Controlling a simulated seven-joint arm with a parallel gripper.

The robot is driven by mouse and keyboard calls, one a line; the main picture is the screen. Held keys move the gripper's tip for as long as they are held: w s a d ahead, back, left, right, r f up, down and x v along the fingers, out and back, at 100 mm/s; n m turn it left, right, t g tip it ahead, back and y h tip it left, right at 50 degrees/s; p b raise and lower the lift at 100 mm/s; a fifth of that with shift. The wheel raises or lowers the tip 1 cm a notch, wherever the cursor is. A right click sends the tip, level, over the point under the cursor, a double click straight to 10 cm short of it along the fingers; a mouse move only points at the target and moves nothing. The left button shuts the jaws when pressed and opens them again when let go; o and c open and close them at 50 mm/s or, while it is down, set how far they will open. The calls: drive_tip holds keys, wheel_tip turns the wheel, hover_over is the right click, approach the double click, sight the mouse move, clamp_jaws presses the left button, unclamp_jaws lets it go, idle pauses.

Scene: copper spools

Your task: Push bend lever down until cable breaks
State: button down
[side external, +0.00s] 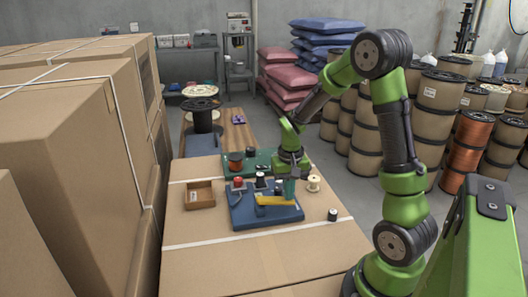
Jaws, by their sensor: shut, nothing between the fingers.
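A blue bench fixture (262,219) sits on a large cardboard box. A yellow lever (276,200), likely the bend lever, lies nearly level across its right half. A teal upright part (289,189) stands at the lever's right end. My gripper (291,175) is shut and empty, pointing down just above and behind the right part of the fixture. I cannot tell whether it touches the lever or the teal part. The cable is too small to make out, so whether it is whole or broken does not show.
Small spools, one pale (313,183) and one dark (332,215), stand right of the fixture. A brown open tray (199,195) is to its left. A green mat (262,160) with a red-brown spool (236,161) lies behind. Tall cartons (75,150) wall the left side.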

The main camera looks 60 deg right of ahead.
wheel_tip(320, 180, up, 7)
idle(0.8)
drive_tip(key=shift+f, duration=0.1)
idle(0.4)
